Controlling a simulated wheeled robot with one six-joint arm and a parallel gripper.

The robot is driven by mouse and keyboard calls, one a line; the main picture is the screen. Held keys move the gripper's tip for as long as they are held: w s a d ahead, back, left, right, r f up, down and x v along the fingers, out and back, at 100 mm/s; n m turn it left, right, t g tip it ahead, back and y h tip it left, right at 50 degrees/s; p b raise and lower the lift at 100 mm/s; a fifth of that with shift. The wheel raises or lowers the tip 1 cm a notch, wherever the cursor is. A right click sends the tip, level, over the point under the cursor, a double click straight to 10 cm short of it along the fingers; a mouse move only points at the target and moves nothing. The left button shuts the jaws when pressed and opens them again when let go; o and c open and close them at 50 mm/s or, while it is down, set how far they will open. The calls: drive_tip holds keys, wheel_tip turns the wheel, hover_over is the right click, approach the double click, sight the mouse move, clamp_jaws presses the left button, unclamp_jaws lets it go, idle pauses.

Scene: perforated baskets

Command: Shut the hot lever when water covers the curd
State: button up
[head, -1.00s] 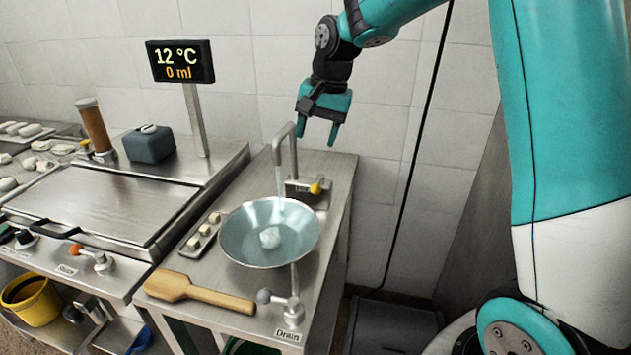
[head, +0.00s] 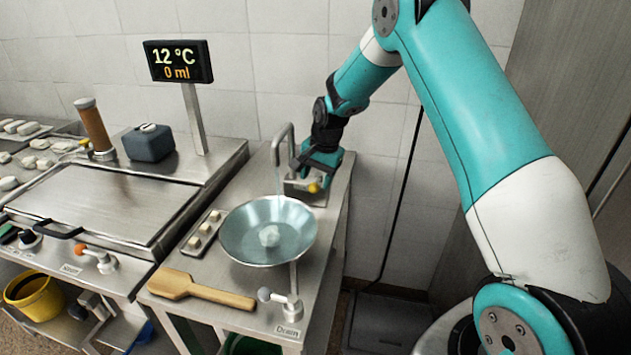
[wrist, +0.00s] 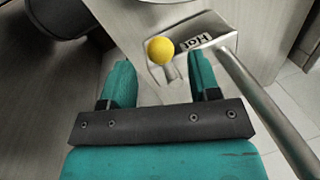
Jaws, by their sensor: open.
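The hot lever has a yellow knob (head: 314,187), which also shows in the wrist view (wrist: 160,50) in front of a plate marked "Hot". My gripper (head: 318,178) is open at the lever; in the wrist view its teal fingers (wrist: 160,82) point toward the knob, which lies just past the gap between the tips. Contact cannot be told. The tap spout (head: 283,140) lets a thin stream of water fall into the metal bowl (head: 240,252). A white lump of curd (head: 270,236) sits in the bowl in shallow water; whether water covers its top is hard to tell.
The display (head: 180,61) reads 12 °C and 0 ml. A drain lever (head: 290,303) stands at the bowl's front. A wooden paddle (head: 200,290) lies in front of the bowl. A tray of small pieces (head: 205,233) is left of it.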

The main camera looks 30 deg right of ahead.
drive_tip(key=shift+w+a+f, duration=0.1)
drive_tip(key=shift+w+f, duration=0.05)
drive_tip(key=shift+f, duration=0.55)
drive_tip(key=shift+w+a+f, duration=0.1)
drive_tip(key=shift+f, duration=0.6)
drive_tip(key=shift+c, duration=0.4)
drive_tip(key=c, duration=0.8)
drive_tip(key=shift+d, duration=0.1)
drive_tip(key=shift+c, duration=0.2)
drive_tip(key=d+n+g+b, duration=0.3)
drive_tip(key=d+n, duration=0.4)
drive_tip(key=n, duration=1.1)
drive_tip(key=shift+w+d+y, duration=0.25)
drive_tip(key=shift+w+y, duration=0.05)
